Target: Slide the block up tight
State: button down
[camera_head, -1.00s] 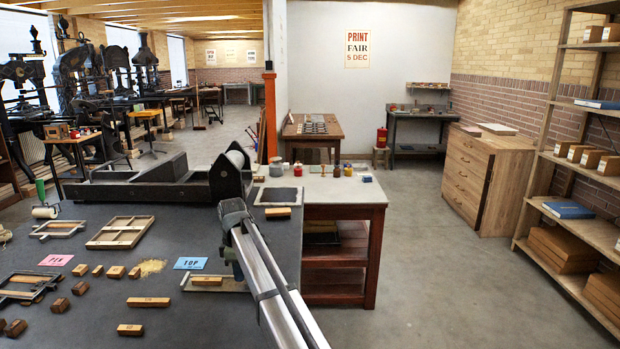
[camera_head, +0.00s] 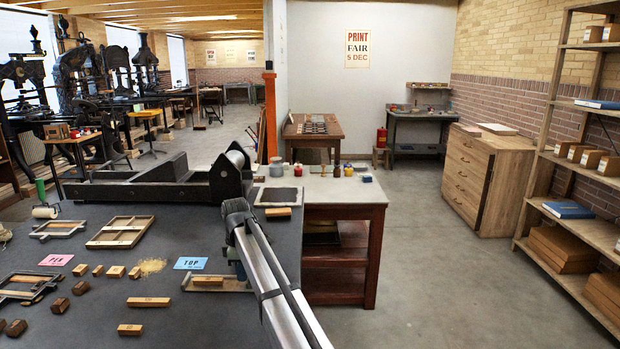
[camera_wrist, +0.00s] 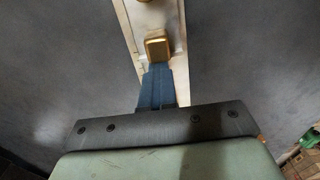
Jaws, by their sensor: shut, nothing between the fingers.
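A wooden block (camera_head: 208,281) lies in a shallow light-coloured tray (camera_head: 187,285) beside the blue TOP card (camera_head: 191,263). In the wrist view the block (camera_wrist: 158,48) sits between the rails of the tray (camera_wrist: 180,50). My gripper (camera_wrist: 158,68) is shut and empty, its blue fingers low over the tray, with the tips right at the near end of the block. I cannot tell whether they touch it. In the head view my gripper (camera_head: 240,270) is at the tray's right end, partly hidden by my arm.
Loose wooden blocks (camera_head: 149,302) lie on the dark table left of and in front of the tray. A pink card (camera_head: 56,260), a wooden frame (camera_head: 120,232) and a black press bed (camera_head: 140,190) are further left and back. A block (camera_head: 278,211) lies behind my arm.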

jog(key=shift+d, duration=3.75)
jog(key=shift+w+d, duration=0.1)
jog(key=shift+d, duration=2.75)
dwell(1.4)
